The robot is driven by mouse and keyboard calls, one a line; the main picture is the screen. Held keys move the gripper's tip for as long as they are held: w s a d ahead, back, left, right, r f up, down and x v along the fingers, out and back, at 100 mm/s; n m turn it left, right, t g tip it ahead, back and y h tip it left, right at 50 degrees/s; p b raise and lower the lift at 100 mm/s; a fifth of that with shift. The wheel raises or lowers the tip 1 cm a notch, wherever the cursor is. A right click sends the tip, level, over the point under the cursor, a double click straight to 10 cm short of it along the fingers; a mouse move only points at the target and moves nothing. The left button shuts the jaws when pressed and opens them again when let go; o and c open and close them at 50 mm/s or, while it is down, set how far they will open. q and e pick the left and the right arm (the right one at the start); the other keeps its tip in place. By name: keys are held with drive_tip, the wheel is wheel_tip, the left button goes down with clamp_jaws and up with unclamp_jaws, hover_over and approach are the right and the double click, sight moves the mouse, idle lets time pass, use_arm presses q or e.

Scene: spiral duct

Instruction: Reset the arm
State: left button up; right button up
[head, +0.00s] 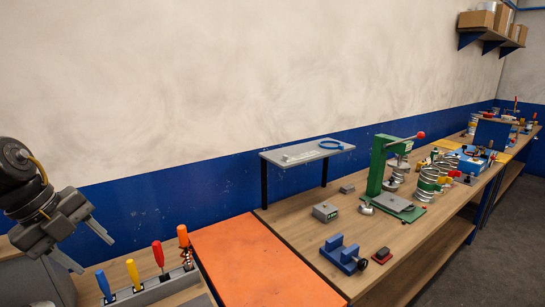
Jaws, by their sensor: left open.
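My left gripper (84,248) is at the left edge of the head view, at the end of my dark left arm. Its two grey fingers are spread apart, with nothing between them. It hangs above the left end of the bench, to the upper left of a grey tool rack (155,287). The rack holds upright tools with blue, yellow, red and orange handles. My right gripper does not show.
An orange mat (250,262) lies right of the rack. Beyond it are a blue vise (342,254), a grey box (325,211), a raised grey shelf (305,153), a green press (380,165) and spiral ducts (429,180). The air above the mat is clear.

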use_arm(q)
drive_tip(key=w+a+f+n+t+h, duration=0.1)
drive_tip(key=w+a+f+n+t, duration=0.15)
drive_tip(key=f, duration=0.55)
drive_tip(key=w+a+f+n+t+h, duration=0.1)
drive_tip(key=a+f+n+t, duration=0.25)
drive_tip(key=f, duration=0.45)
drive_tip(key=s+d+f+n+y, duration=0.25)
drive_tip(key=s+f+n, duration=0.35)
drive_tip(key=f, duration=0.3)
drive_tip(key=s+d+f+n+y, duration=0.2)
drive_tip(key=s+f+n+y, duration=0.3)
drive_tip(key=f, duration=0.5)
drive_tip(key=s+d+f+n+g+h, duration=0.3)
drive_tip(key=s+d+f+n+g, duration=0.2)
drive_tip(key=s+d, duration=0.7)
wheel_tip(320, 180, down, 40)
drive_tip(key=s+g+b, duration=0.2)
drive_tip(key=b, duration=1.2)
drive_tip(key=s+a+f+b, duration=0.2)
drive_tip(key=s+f+b, duration=0.3)
drive_tip(key=f, duration=0.8)
drive_tip(key=s+a+f+b, duration=0.2)
drive_tip(key=s+f+b, duration=0.3)
drive_tip(key=s+f, duration=0.5)
wheel_tip(320, 180, down, 4)
drive_tip(key=shift+s+r+g+y+b, duration=0.2)
drive_tip(key=shift+s+g+y+b, duration=0.1)
drive_tip(key=shift+g+y+b, duration=0.15)
